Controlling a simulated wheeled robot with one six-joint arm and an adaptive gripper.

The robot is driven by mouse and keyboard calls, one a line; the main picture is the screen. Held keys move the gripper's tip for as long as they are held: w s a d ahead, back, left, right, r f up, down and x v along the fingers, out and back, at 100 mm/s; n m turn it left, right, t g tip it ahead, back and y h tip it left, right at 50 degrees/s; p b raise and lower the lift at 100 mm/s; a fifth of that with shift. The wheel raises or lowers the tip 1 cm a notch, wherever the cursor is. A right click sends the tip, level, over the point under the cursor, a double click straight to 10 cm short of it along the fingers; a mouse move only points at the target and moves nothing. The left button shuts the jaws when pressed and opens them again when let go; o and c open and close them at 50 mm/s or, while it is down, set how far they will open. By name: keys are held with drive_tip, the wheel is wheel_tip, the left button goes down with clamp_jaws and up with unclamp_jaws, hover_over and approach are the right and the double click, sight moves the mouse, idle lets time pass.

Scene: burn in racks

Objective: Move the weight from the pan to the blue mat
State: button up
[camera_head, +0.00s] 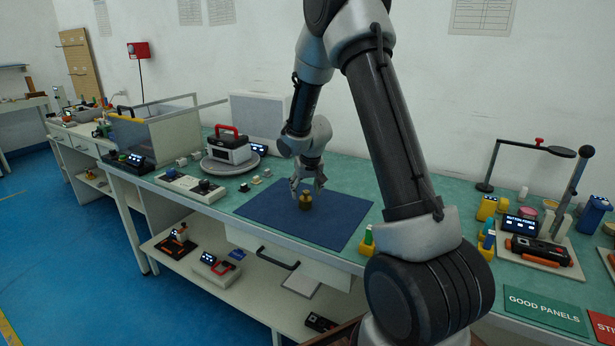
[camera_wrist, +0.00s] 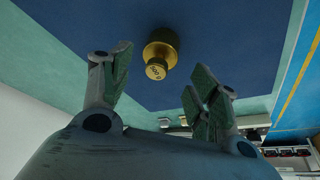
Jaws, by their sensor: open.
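The brass weight (camera_head: 305,201) stands upright on the blue mat (camera_head: 338,232). In the wrist view the weight (camera_wrist: 163,50), with its knob toward the camera, is on the mat (camera_wrist: 225,55) ahead of the open fingers. My gripper (camera_head: 307,186) is open above and close around the weight's top in the head view. In the wrist view my gripper (camera_wrist: 163,75) has its fingers spread on either side, with no visible contact on the weight. A round grey pan (camera_head: 215,167) appears left of the mat, bearing a device with a red handle.
The device with the red handle (camera_head: 229,147) stands behind and left of the mat. A control box (camera_head: 190,184) and small parts lie left of the mat. Yellow-based tools (camera_head: 367,240) stand at its right edge. The mat around the weight is clear.

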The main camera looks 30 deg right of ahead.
drive_tip(key=s+a+r, duration=0.2)
drive_tip(key=s+r, duration=1.3)
drive_tip(key=r, duration=0.4)
drive_tip(key=s+a+r+n, duration=0.1)
drive_tip(key=s+r, duration=0.1)
drive_tip(key=s, duration=0.9)
drive_tip(key=s+a+r+n+y, duration=0.1)
drive_tip(key=s+r, duration=0.1)
drive_tip(key=s, duration=1)
drive_tip(key=shift+r, duration=0.15)
drive_tip(key=shift+c, duration=0.4)
